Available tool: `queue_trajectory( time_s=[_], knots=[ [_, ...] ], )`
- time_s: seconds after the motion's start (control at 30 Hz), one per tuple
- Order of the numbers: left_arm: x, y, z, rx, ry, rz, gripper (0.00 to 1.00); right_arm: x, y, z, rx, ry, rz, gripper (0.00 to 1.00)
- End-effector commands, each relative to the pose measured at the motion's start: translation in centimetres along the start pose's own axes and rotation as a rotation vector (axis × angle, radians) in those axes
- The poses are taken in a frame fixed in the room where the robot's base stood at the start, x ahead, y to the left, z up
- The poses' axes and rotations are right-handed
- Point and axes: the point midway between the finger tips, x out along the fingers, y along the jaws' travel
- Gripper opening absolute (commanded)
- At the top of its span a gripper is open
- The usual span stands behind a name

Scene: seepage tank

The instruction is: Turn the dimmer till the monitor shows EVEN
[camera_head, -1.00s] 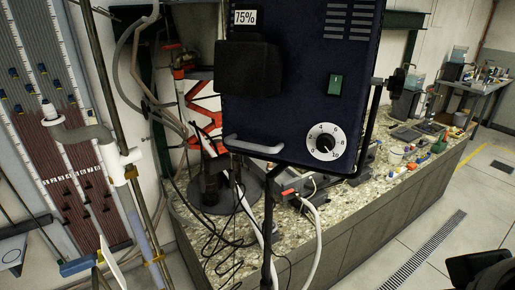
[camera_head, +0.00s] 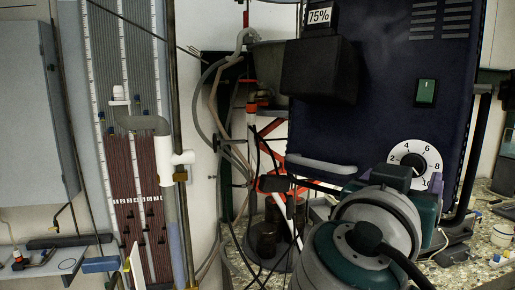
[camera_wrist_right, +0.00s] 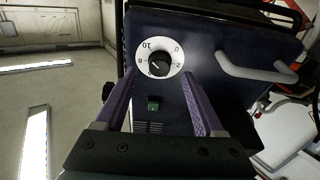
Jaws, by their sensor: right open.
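The dimmer dial is a white numbered disc (camera_head: 427,155) with a black knob (camera_head: 412,161) on a dark blue box (camera_head: 375,110). The knob (camera_wrist_right: 159,64) shows between and beyond the fingertips. My left gripper is not in view.
A green switch (camera_head: 426,91) sits above the dial. A pale bar handle (camera_head: 320,164) juts from the box's lower left, and a black block (camera_head: 320,70) stands out above it. Hoses and cables hang left of the box. A tube panel (camera_head: 135,60) is at the left.

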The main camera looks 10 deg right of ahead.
Motion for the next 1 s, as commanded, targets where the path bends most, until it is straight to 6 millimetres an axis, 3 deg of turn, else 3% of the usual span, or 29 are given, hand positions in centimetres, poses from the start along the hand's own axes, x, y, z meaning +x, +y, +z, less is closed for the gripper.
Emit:
queue_trajectory(
  time_s=[0.2,0.57,1.0],
  knots=[
    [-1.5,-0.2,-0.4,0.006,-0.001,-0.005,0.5,2.9,0.1,-0.2,-0.002,0.001,0.002,0.71],
    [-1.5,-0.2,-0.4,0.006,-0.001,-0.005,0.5,3.4,0.1,0.1,0.001,-0.002,0.001,0.7],
    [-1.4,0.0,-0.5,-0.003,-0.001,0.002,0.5,3.4,0.1,0.1,0.0,-0.002,0.001,0.2]
  ],
)
